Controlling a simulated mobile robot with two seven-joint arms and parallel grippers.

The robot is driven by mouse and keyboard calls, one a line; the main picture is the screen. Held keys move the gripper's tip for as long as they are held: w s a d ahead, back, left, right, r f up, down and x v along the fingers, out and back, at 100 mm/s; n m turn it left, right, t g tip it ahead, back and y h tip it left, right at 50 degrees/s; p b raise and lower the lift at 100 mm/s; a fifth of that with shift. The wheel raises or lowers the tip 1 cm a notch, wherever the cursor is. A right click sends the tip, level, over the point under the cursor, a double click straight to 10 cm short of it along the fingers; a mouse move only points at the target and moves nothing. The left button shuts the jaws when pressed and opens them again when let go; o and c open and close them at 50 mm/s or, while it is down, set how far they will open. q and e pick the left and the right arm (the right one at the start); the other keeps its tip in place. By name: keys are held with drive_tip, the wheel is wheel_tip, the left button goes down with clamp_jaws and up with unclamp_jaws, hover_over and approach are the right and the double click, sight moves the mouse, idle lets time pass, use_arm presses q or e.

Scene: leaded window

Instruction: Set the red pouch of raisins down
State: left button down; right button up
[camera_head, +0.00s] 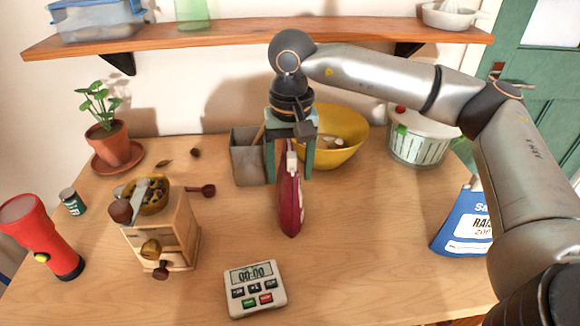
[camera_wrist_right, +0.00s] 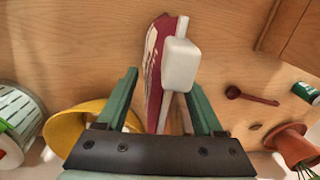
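The red pouch (camera_head: 290,205) is upright and narrow-side-on near the middle of the wooden table; its lower end appears to be at the tabletop. A white cap or clip (camera_wrist_right: 180,64) is at its upper part. My right gripper (camera_head: 291,172) comes down from above, with its green fingers on either side of the pouch's top. In the right wrist view, gaps show between the fingers (camera_wrist_right: 165,82) and the red pouch (camera_wrist_right: 154,62), so the gripper looks open around it. The printing on the pouch is not readable. My left gripper is not in view.
A grey box (camera_head: 246,158) and yellow bowl (camera_head: 340,135) stand just behind the pouch. A timer (camera_head: 255,290) lies in front, a coffee grinder (camera_head: 163,235) stands left. The tabletop between pouch and bag is clear.

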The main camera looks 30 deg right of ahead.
drive_tip(key=shift+o, duration=0.5)
drive_tip(key=shift+r, duration=0.1)
